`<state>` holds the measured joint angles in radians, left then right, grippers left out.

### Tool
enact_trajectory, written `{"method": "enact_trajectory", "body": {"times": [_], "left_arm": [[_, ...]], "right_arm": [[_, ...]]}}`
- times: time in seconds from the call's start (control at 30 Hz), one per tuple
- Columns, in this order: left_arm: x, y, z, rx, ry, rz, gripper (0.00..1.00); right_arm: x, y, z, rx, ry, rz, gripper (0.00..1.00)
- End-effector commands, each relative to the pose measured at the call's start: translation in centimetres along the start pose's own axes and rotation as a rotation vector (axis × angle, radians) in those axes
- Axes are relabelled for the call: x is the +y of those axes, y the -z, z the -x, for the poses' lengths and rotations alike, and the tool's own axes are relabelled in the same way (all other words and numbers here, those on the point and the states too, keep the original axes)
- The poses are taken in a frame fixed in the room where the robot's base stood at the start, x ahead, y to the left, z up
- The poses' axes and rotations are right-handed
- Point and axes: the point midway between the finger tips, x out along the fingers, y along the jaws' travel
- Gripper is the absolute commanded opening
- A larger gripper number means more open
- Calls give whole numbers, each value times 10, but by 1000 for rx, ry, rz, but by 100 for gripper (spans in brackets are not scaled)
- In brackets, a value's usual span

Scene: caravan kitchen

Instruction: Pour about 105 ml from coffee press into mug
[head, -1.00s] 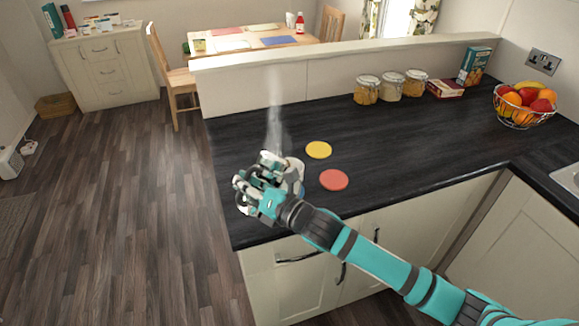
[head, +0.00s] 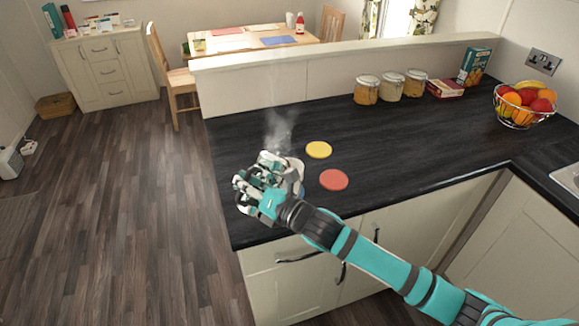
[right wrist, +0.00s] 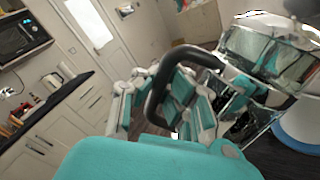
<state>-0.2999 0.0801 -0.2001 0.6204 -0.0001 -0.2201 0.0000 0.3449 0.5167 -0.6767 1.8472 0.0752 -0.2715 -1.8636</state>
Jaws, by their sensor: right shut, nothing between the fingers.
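The coffee press (right wrist: 262,68), glass with shiny metal bands, fills the upper right of the right wrist view. Its black handle (right wrist: 158,95) loops in front of my right fingers. My right gripper (right wrist: 180,108) is shut at the handle, with no part of it visibly pinched between the fingertips. In the head view the right gripper (head: 262,182) is over the counter's near left corner and hides most of the press. A white and blue round thing (right wrist: 298,128), perhaps the mug, stands beside the press, partly cut off. Liquid levels cannot be read. My left gripper is out of view.
A yellow coaster (head: 318,149) and a red coaster (head: 333,180) lie right of the gripper on the dark counter (head: 420,140). Jars (head: 391,86), boxes and a fruit basket (head: 523,105) stand farther back. The counter's left edge is close to the gripper.

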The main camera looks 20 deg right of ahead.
Motion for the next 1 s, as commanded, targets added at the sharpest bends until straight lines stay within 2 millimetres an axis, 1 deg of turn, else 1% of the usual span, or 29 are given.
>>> {"method": "enact_trajectory", "body": {"times": [0.03, 0.17, 0.37, 0.67, 0.73, 0.9, 1.0], "left_arm": [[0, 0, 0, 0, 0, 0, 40], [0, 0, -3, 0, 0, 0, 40], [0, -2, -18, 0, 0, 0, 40], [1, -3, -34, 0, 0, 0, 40], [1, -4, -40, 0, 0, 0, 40], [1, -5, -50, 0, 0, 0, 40], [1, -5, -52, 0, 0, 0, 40]], "right_arm": [[2, -2, 0, -4, -5, 3, 0], [0, 2, 0, -4, -5, 21, 0], [-7, 20, -1, -9, -4, 127, 0], [-1, 60, -1, -25, 0, 431, 0], [-4, 69, -1, -29, 2, 510, 0], [-8, 84, -1, -38, 4, 661, 0], [-10, 89, -2, -42, 6, 717, 0]]}}
